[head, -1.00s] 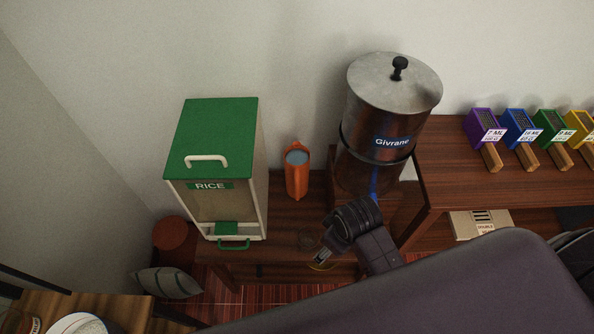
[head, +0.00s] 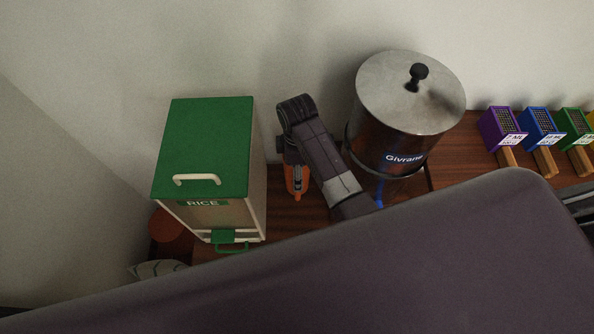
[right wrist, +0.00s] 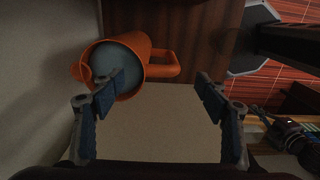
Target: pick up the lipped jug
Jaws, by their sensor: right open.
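The lipped jug is orange with a blue-grey inside. In the head view only part of the jug (head: 291,185) shows behind my right gripper (head: 297,184). In the right wrist view the jug (right wrist: 138,45) is at the upper left, its lip toward the left and its handle toward the right. My right gripper (right wrist: 160,97) is open, with its two blue-padded fingers wide apart and nothing between them. Its left finger overlaps the jug's near rim in the picture; I cannot tell whether they touch. My left gripper is not in view.
The green-lidded rice bin (head: 210,145) stands left of the jug. The metal Givrane dispenser (head: 400,115) stands right of it, close to my right arm. The wall is behind. Coloured scoop boxes (head: 502,127) sit on the shelf at the right.

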